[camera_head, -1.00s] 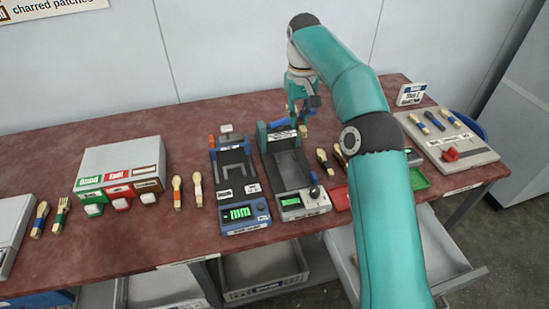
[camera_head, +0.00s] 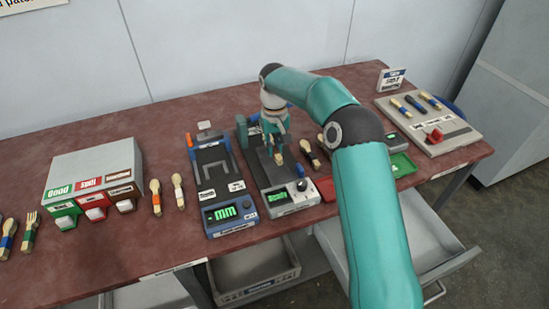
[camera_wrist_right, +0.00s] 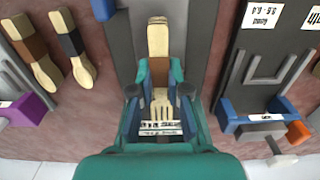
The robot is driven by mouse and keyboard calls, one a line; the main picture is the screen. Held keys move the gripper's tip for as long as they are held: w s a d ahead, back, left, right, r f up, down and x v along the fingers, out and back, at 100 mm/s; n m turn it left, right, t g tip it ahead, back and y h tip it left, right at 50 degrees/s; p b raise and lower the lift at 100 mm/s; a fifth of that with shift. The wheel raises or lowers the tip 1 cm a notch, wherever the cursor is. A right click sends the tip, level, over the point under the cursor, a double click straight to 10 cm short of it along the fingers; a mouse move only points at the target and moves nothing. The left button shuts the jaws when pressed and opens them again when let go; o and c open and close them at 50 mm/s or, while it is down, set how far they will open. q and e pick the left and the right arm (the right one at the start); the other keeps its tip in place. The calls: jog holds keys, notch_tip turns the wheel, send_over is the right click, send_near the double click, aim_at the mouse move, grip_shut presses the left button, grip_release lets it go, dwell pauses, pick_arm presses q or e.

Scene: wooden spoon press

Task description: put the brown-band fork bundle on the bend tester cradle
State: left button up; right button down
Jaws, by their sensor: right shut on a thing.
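My right gripper (camera_head: 277,146) is over the dark bed of the grey bench device with a knob and green display, which I take for the bend tester (camera_head: 290,199). It is shut on the brown-band fork bundle (camera_wrist_right: 159,42). In the right wrist view the fingers (camera_wrist_right: 161,96) close on both sides of the bundle near its brown band, with pale tines toward the wrist and the handle pointing away. The bundle lies roughly lengthwise along the bed. I cannot tell whether it touches the cradle, which is largely hidden. My left gripper is not in view.
A blue device with an mm display (camera_head: 221,213) stands close on the left. Loose spoon bundles lie right of the tester, one brown-banded (camera_wrist_right: 35,52). A red tray (camera_head: 326,187) is at its right front. The grey sorting box (camera_head: 95,165) is further left.

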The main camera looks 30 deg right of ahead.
aim_at(274, 164)
jog(key=shift+f, duration=2.2)
jog(key=shift+f, duration=0.15)
jog(key=c, duration=1.2)
grip_release()
jog(key=shift+o, duration=0.2)
notch_tip(274, 164, up, 12)
jog(key=shift+r+p, duration=0.2)
jog(key=shift+p, duration=0.1)
